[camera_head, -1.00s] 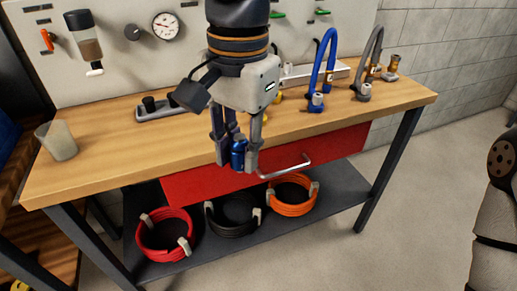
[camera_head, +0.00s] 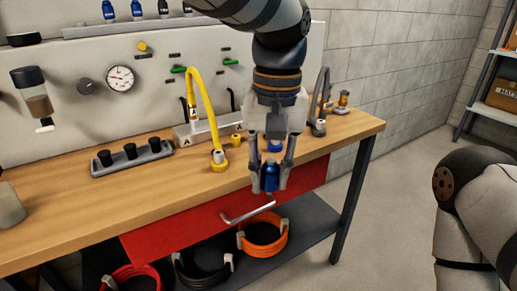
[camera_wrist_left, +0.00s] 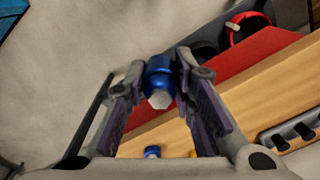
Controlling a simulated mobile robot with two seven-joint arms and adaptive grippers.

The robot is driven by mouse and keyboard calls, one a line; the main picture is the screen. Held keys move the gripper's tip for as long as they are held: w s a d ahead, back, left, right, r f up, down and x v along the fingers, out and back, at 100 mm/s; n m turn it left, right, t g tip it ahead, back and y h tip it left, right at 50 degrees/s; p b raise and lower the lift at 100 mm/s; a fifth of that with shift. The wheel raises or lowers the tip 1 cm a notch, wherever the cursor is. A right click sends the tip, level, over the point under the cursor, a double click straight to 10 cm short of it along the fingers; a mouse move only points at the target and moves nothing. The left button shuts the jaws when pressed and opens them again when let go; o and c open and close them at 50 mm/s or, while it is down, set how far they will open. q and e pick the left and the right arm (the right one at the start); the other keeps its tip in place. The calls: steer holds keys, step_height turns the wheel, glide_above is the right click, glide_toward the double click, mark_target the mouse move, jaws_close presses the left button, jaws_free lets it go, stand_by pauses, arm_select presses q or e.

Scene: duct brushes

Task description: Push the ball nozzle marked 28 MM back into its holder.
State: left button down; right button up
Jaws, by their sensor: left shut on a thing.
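My left gripper (camera_head: 269,184) is shut on a blue ball nozzle (camera_head: 270,173), in front of the bench's front edge and above the red drawer. In the left wrist view the nozzle (camera_wrist_left: 159,84) sits between the fingers (camera_wrist_left: 160,95), its pale faceted end towards the camera. No 28 MM marking is readable on it. I cannot tell which place there is the holder. My right gripper is out of view.
A yellow hose (camera_head: 207,95) arches above the wooden bench (camera_head: 60,205). A black-capped tray (camera_head: 130,160) lies left of it, a grey hose (camera_head: 319,100) right. The red drawer (camera_head: 190,222) has a protruding handle (camera_head: 248,210). Hose coils (camera_head: 262,240) lie on the lower shelf.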

arm_select(q)
steer(key=shift+s+a+f+m, duration=0.1)
steer(key=shift+a+f+m, duration=0.15)
steer(key=shift+m, duration=0.15)
steer(key=s+a+f+m, duration=0.1)
steer(key=f+m, duration=0.3)
steer(key=m, duration=0.4)
steer(key=s+a+f+m, duration=0.1)
steer(key=a+f+m, duration=0.2)
steer(key=m, duration=0.5)
steer(key=shift+s+a+f+t, duration=0.2)
steer(key=shift+a+f+t, duration=0.1)
steer(key=shift+f, duration=0.35)
